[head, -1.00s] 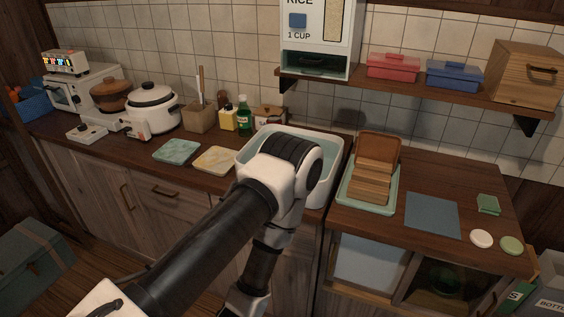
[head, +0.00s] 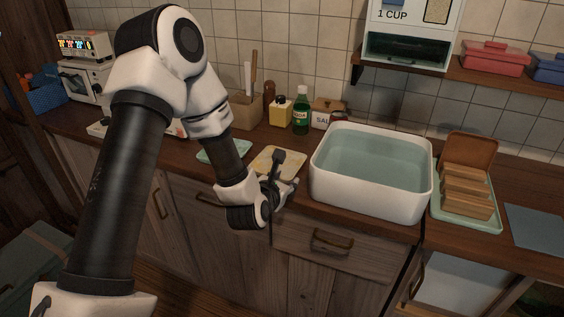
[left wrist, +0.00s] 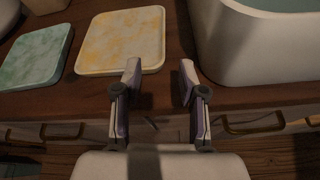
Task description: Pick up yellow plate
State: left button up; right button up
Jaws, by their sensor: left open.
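The yellow plate (head: 277,161) is a square, mottled yellow-and-white plate lying flat on the wooden counter, left of the white basin. It also shows in the left wrist view (left wrist: 123,36), ahead of the fingers and a little to the left. My left gripper (head: 287,178) is at the counter's front edge, close to the near side of the plate and partly in front of it. In the left wrist view the two fingers (left wrist: 159,76) are apart with nothing between them. The left fingertip overlaps the plate's near edge in the picture; I cannot tell if they touch. My right gripper is not visible.
A green square plate (head: 222,151) lies left of the yellow one. The white basin (head: 370,196) of water stands close on the right. Bottles and a salt box (head: 327,113) stand behind. Cabinet drawers (head: 335,243) are below the counter edge.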

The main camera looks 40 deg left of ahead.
aim_at(296, 172)
pick_arm(q)
jog(key=p+x, duration=0.1)
jog(key=x, duration=0.8)
jog(key=shift+w+d, duration=0.1)
jog(key=shift+r, duration=0.15)
grip_shut()
